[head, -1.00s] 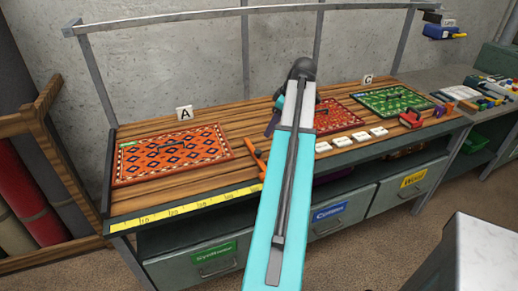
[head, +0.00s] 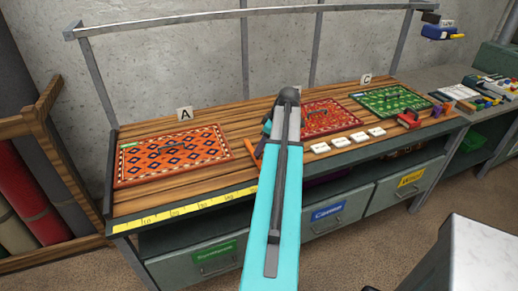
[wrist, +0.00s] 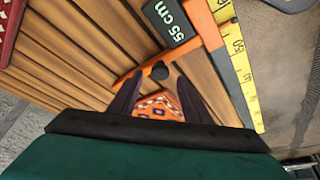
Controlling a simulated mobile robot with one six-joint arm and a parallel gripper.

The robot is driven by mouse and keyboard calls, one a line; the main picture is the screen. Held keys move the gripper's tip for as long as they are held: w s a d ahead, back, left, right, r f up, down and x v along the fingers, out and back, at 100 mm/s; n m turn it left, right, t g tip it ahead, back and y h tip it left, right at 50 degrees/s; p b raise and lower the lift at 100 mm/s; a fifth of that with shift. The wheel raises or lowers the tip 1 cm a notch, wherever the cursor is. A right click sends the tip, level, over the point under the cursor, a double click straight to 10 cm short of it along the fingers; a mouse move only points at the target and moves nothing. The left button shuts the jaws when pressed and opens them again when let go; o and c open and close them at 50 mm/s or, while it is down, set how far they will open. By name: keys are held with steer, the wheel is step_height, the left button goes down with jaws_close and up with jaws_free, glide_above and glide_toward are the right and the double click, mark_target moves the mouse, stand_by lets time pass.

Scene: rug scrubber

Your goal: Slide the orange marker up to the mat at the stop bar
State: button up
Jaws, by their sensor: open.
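The orange marker (head: 258,152) is mostly hidden behind my arm in the head view. In the wrist view the orange marker (wrist: 206,42) is a T-shaped piece beside the yellow rule (wrist: 241,70), with a black "55 cm" label (wrist: 172,20) and a black knob (wrist: 160,71). My gripper (wrist: 161,76) is open, and its two dark fingers lie on either side of the knob in the picture. Contact cannot be told. Orange patterned mat A (head: 172,157) lies left of the marker, and part of it (wrist: 158,105) shows between the fingers. I cannot make out the stop bar.
A red mat (head: 330,117) and a green mat (head: 392,101) lie to the right on the wooden bench. Several white tiles (head: 348,142) line its front, near a red object (head: 408,120). A metal rail (head: 235,17) runs above. Bare planks separate mat A from the marker.

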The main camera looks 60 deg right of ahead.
steer(key=shift+p+x, duration=0.3)
steer(key=shift+x, duration=1.25)
